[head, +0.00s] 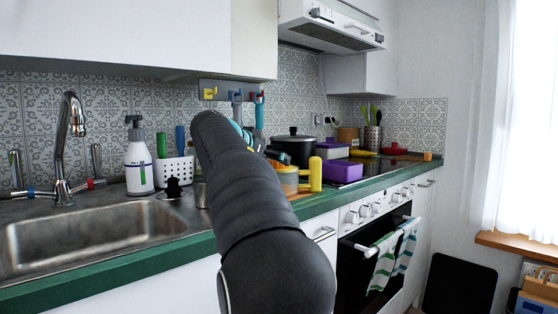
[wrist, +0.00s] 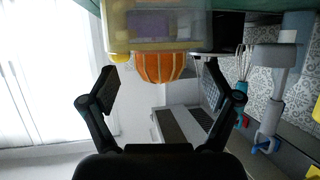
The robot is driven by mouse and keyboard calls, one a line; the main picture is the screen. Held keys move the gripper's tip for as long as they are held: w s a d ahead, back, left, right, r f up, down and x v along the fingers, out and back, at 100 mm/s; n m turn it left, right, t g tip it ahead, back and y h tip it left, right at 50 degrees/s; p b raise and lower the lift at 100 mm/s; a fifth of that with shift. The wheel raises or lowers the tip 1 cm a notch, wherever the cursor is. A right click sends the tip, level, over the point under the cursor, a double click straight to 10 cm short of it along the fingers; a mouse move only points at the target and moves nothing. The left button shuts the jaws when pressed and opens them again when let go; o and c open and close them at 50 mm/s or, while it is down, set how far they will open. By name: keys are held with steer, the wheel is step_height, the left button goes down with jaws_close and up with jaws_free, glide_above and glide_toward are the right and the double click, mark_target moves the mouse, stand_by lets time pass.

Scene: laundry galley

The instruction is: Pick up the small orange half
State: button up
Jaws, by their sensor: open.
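The wrist view is upside down. An orange, ribbed, rounded piece (wrist: 160,67), which looks like the small orange half, shows in the middle of it. It appears at the upper rim of a translucent yellowish container (wrist: 150,40); whether it rests on it or in it I cannot tell. My gripper (wrist: 158,82) is open, with one finger on each side of the orange piece and visible gaps between. Nothing is held.
A yellow cylinder (head: 315,174) stands right of the container, with a purple tub (head: 341,170) and black pot (head: 294,149) behind. Utensils hang on the wall (wrist: 269,115). The sink (head: 95,238) is at left, the oven (head: 372,255) below the counter, the range hood (head: 332,28) above.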

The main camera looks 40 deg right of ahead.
steer(key=shift+x, duration=1.25)
steer(key=c, duration=1.4)
steer(key=shift+o, duration=0.2)
steer(key=shift+r, duration=0.1)
steer(key=shift+r, duration=0.55)
steer(key=r+p, duration=0.1)
steer(key=r, duration=0.1)
steer(key=d+r, duration=0.1)
steer(key=r, duration=0.1)
steer(key=shift+s+p, duration=0.1)
steer(key=shift+p, duration=0.25)
steer(key=d+r+p, duration=0.1)
steer(key=d+r, duration=0.2)
steer(key=d, duration=0.2)
steer(key=s+d+r+p, duration=0.1)
steer(key=d+r, duration=0.1)
steer(key=d, duration=0.3)
steer(key=shift+s+d+r, duration=0.2)
steer(key=shift+r, duration=0.15)
